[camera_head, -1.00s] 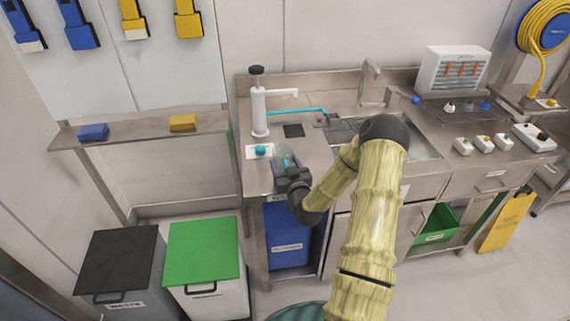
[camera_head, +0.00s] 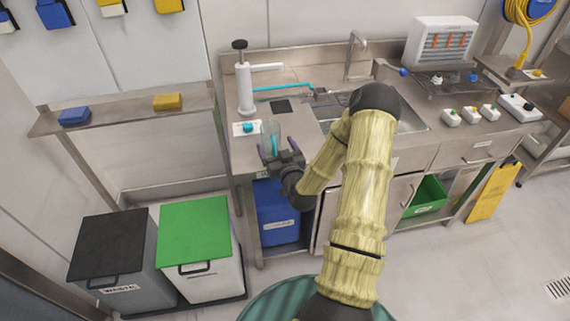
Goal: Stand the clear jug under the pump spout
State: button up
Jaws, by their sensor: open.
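The clear jug (camera_head: 270,135) stands upright on the left part of the steel counter, with a cyan strip showing on it. The white pump (camera_head: 244,88) with a black knob stands behind and to its left. Its spout (camera_head: 267,67) points right. A dark square pad (camera_head: 281,106) lies on the counter below and right of the spout. The jug is in front of this pad, not on it. My gripper (camera_head: 278,149) is at the counter's front edge, with its fingers open close to the jug's lower part. I cannot tell whether they touch it.
A white plate with a cyan knob (camera_head: 247,127) is left of the jug. A tall tap (camera_head: 356,58) stands at the sink's back. Bins (camera_head: 195,232) stand at lower left.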

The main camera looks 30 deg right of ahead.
jog(key=s+a+b, duration=0.1)
jog(key=s+b, duration=0.1)
jog(key=s, duration=0.6)
jog(key=shift+s, duration=0.2)
jog(key=shift+a, duration=0.1)
jog(key=a+f+n+g+y, duration=0.1)
jog(key=a+n+g+y, duration=0.25)
jog(key=a+g, duration=0.4)
jog(key=s+a+r+m+g, duration=0.1)
jog(key=s+a+r+g, duration=0.2)
jog(key=s, duration=0.4)
jog(key=s+a+r+m+g+h, duration=0.1)
jog(key=s+a+r+g, duration=0.3)
jog(key=s, duration=0.4)
jog(key=shift+g, duration=0.35)
